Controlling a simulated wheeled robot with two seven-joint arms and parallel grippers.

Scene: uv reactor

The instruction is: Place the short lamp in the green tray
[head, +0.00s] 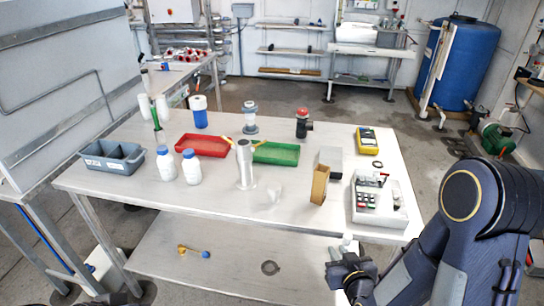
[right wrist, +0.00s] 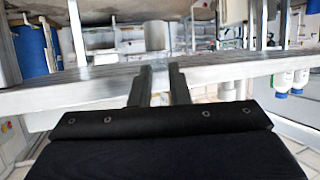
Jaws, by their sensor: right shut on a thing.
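The green tray (head: 284,158) lies on the steel table behind the metal cylinder, just right of the red tray. No lamp shows in the tray's visible part. My right gripper (head: 347,252) is at the table's front edge, in front of the white control box. It is shut on a small pale thing (head: 347,241), which sticks up above the fingers; I cannot tell for sure that it is the short lamp. In the right wrist view the fingers (right wrist: 158,78) are close together with a pale strip between them. My left gripper is not visible.
The metal cylinder (head: 244,165), a clear vessel (head: 274,192) and a brown box (head: 319,184) stand between my right gripper and the green tray. The control box (head: 378,203) is at the right. White bottles (head: 191,168) and a grey bin (head: 112,157) are at the left.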

